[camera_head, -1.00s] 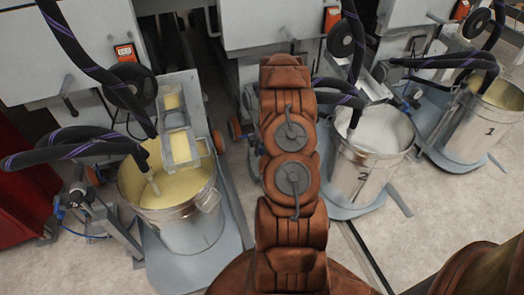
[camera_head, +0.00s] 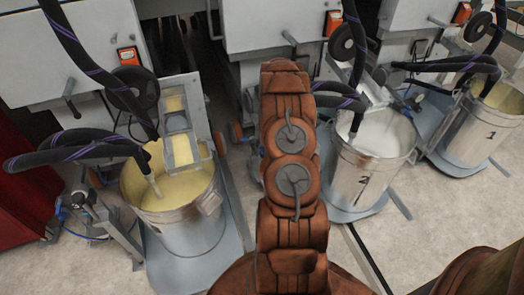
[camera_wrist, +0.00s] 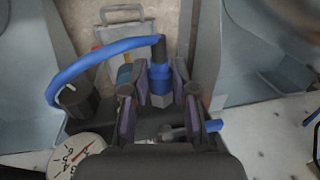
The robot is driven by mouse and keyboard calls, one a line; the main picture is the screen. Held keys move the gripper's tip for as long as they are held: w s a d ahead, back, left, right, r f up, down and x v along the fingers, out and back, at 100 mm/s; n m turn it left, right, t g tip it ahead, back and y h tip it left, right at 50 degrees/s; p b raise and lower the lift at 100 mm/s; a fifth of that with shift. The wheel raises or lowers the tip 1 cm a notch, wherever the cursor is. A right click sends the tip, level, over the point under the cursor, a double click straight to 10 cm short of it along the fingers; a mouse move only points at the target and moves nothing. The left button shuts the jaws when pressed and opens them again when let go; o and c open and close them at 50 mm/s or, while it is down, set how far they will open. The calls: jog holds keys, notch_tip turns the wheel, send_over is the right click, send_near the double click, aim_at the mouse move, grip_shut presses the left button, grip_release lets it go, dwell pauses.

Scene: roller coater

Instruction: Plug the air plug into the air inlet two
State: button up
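In the wrist view my gripper (camera_wrist: 160,86) has its two fingers, with purple pads, close on either side of the blue air plug (camera_wrist: 159,73). The plug has a black top and a pale hex end that points towards the gripper's palm. A blue hose (camera_wrist: 95,57) curves from its top to the left. A metal fitting with a blue-tipped lever (camera_wrist: 212,126) lies just below the plug. I cannot tell which inlet it belongs to. In the head view my arm hides the gripper.
A round gauge (camera_wrist: 75,155) and a black knob (camera_wrist: 76,100) sit at left in the wrist view. In the head view a yellow-filled bucket (camera_head: 178,225) stands at left, bucket 2 (camera_head: 358,182) right of my arm, and bucket 1 (camera_head: 475,132) far right. Hoses hang over them.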

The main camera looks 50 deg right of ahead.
jog(key=o, duration=0.5)
jog(key=r, duration=0.4)
jog(key=d+r, duration=0.1)
jog(key=r, duration=0.3)
jog(key=s+r, duration=0.1)
jog(key=r, duration=0.3)
jog(key=shift+d, duration=0.4)
